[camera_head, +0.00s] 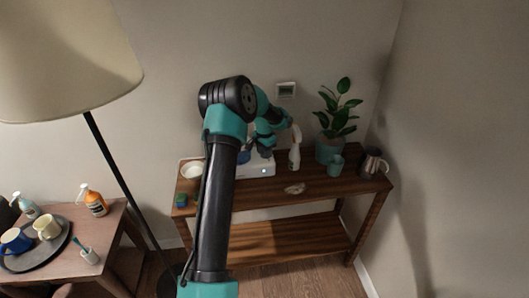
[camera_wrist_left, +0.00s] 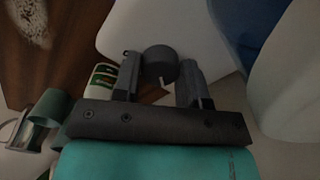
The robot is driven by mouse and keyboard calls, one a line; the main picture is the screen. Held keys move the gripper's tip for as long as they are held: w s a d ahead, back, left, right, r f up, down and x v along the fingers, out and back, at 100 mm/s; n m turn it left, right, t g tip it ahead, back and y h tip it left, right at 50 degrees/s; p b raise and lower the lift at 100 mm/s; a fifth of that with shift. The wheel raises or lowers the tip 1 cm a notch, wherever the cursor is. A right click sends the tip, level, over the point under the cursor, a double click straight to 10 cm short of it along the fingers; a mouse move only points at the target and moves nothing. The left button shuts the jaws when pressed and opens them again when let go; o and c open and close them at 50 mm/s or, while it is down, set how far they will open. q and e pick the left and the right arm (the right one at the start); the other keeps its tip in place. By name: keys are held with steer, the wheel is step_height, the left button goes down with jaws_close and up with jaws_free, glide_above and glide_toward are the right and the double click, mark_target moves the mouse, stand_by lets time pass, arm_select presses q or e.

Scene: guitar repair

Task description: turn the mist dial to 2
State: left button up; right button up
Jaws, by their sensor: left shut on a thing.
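The white device (camera_head: 255,168) stands on the wooden console table, partly hidden by my left arm. In the left wrist view its white body (camera_wrist_left: 185,22) fills the top, with a blue part (camera_wrist_left: 238,18) beside it. The mist dial (camera_wrist_left: 160,64) is a dark round knob with a small pale mark on its lower edge. My left gripper (camera_wrist_left: 159,76) has one finger on each side of the dial and is shut on it. In the head view the left gripper (camera_head: 265,150) is down at the device. The number the dial points to cannot be read. My right gripper is not in view.
A white spray bottle (camera_head: 295,150) stands right of the device. A floor lamp (camera_head: 105,148) is nearby.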

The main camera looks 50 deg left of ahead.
arm_select(q)
steer(key=shift+m, duration=1)
steer(key=o, duration=0.9)
steer(key=shift+r, duration=0.1)
step_height(320, 180, up, 17)
steer(key=shift+r, duration=0.1)
steer(key=shift+c, duration=0.4)
